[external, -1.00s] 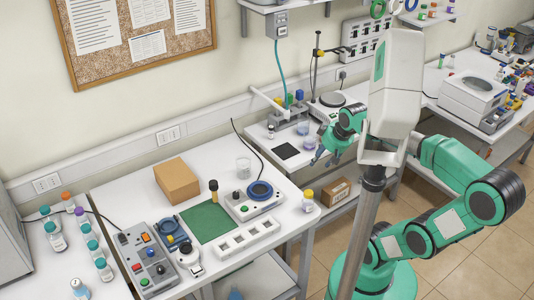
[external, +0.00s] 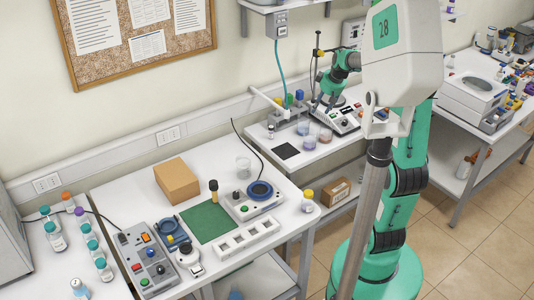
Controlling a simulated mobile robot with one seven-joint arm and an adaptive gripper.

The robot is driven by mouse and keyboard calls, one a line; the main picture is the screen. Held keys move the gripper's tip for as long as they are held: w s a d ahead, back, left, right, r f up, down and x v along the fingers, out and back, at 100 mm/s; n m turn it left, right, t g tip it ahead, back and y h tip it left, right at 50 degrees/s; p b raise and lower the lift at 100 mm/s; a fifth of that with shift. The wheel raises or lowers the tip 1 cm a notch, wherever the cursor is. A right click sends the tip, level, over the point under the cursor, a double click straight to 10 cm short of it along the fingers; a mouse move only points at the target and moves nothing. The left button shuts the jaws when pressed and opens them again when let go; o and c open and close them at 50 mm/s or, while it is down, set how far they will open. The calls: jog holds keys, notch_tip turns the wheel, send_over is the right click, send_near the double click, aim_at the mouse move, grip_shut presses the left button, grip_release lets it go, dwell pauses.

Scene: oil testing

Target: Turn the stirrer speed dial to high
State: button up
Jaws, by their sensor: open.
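A benchtop unit with a round plate on top (external: 346,121) and small knobs on its front panel stands on the middle bench. It looks like the stirrer, but its dial markings and setting are too small to read. My gripper (external: 322,106) is open, pointing down over the left part of this unit. I cannot tell whether its fingers touch a knob. The gripper and arm partly hide the plate and panel.
Beakers with liquid (external: 326,135) stand just in front of the unit, and a rack with coloured caps (external: 290,122) is to its left. A black square pad (external: 287,150) lies nearby. The near bench holds a cardboard box (external: 177,181) and a control box (external: 147,262).

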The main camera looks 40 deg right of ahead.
jog(key=w+d+f+p, duration=0.2)
jog(key=w+d, duration=0.1)
jog(key=d, duration=0.4)
jog(key=w+d+f+p, duration=0.1)
jog(key=w+d+f, duration=0.2)
jog(key=d, duration=0.5)
jog(key=p, duration=0.3)
send_near(346, 121)
jog(key=v, duration=0.5)
jog(key=shift+w+a+f, duration=0.15)
jog(key=shift+w+a, duration=0.05)
jog(key=shift+a, duration=0.1)
jog(key=x, duration=1.4)
jog(key=shift+s+d, duration=0.1)
jog(key=shift+s, duration=0.1)
grip_shut()
